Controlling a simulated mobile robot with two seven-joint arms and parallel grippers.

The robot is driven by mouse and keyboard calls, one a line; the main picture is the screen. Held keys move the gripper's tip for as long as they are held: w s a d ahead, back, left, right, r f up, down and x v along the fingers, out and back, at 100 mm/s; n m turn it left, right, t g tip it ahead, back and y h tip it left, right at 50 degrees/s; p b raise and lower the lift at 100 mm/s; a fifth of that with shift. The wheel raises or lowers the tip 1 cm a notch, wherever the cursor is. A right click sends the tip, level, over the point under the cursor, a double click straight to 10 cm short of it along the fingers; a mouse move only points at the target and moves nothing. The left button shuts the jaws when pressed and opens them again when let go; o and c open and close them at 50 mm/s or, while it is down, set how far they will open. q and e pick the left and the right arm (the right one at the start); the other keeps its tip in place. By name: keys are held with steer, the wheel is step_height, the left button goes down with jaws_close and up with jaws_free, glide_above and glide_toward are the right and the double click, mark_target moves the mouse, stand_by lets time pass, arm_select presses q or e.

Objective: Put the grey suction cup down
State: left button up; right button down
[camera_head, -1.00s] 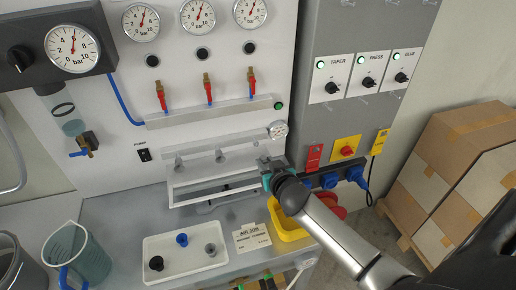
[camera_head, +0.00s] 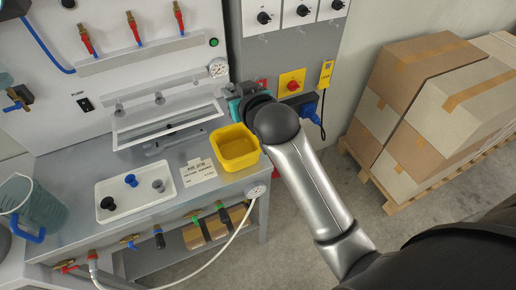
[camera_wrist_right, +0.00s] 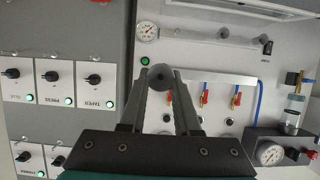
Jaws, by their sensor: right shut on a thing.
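My right gripper (camera_wrist_right: 166,80) is shut on a grey round piece with a dark hole, which looks like a grey suction cup (camera_wrist_right: 158,75), between its fingertips. In the head view the right gripper (camera_head: 232,92) is at the right end of the panel's trough, and the held piece cannot be made out there. A white tray (camera_head: 130,208) on the bench holds a black cup (camera_head: 107,203), a blue cup (camera_head: 130,180) and another grey cup (camera_head: 158,186). My left gripper is not in view.
A yellow bin (camera_head: 236,148) stands on the bench below the right gripper, beside a printed card (camera_head: 199,172). A clear jug (camera_head: 30,205) stands at the left. The panel with its trough (camera_head: 124,142) rises behind. Stacked cartons (camera_head: 430,100) stand on the floor at right.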

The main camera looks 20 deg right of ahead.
steer(key=shift+w+a+f+b, duration=0.1)
steer(key=shift+f+b, duration=1.05)
steer(key=shift+f, duration=3.7)
steer(key=shift+w+a+f+b, duration=0.1)
steer(key=shift+f+b, duration=1)
steer(key=shift+f, duration=3.75)
steer(key=shift+s+f, duration=0.1)
steer(key=shift+f, duration=0.45)
steer(key=shift+f+b, duration=0.1)
steer(key=shift+b, duration=0.2)
steer(key=c, duration=0.6)
jaws_free()
steer(key=shift+s+f, duration=0.1)
steer(key=shift+f, duration=0.05)
